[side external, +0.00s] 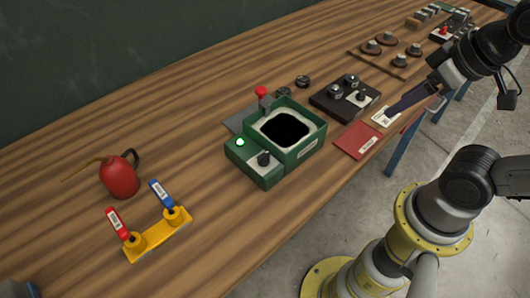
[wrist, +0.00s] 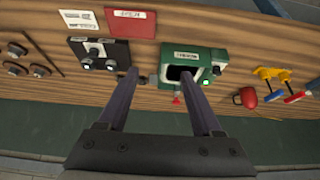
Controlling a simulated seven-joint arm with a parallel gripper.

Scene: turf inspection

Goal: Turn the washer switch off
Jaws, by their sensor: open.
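The washer is a green box (side external: 305,153) with a pale-rimmed dark opening, near the middle of the wooden bench. A green lamp (side external: 240,142) on its lower front section is lit. Beside the lamp, a black knob switch (side external: 263,158) sits on a pale plate. In the wrist view, the washer (wrist: 209,54) shows beyond my fingertips, its lamp (wrist: 206,82) bright. My gripper (side external: 391,110) is to the right of the washer, over the bench's front edge and apart from the washer. In the wrist view, my gripper (wrist: 160,72) has its fingers spread with nothing between them.
A dark control box (side external: 330,102) with knobs and a red booklet (side external: 357,141) lie between my gripper and the washer. A red-topped button (side external: 261,91) stands behind the washer. A red can (side external: 119,178) and a yellow valve stand (side external: 160,238) are at left.

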